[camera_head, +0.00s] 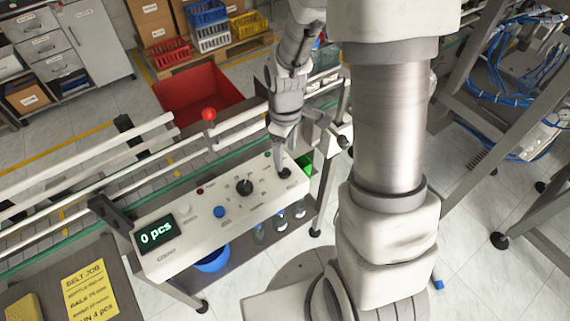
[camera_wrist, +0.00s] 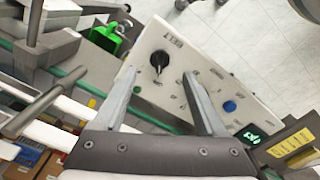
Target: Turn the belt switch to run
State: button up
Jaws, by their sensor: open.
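The white control panel (camera_head: 215,232) lies along the conveyor's near side. A black switch knob (camera_head: 285,173) sits at its right end, with small lettering too blurred to read surely; I take it as the belt switch. It also shows in the wrist view (camera_wrist: 158,60), with its pointer seen lengthwise. My gripper (camera_head: 281,166) is pointed down at this end of the panel. In the wrist view the open fingers of my gripper (camera_wrist: 160,76) lie on either side of the knob in the picture. Whether they touch it cannot be told.
The panel also carries a larger black dial (camera_head: 244,187), a blue button (camera_head: 219,211) and a display (camera_head: 157,233) reading 0 pcs. A red ball-topped post (camera_head: 208,114) stands by the white rails. A red bin (camera_head: 197,92) is behind. A yellow note (camera_head: 88,290) lies at lower left.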

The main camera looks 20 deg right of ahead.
aim_at(285, 170)
jog(key=shift+f, duration=3.2)
grip_shut()
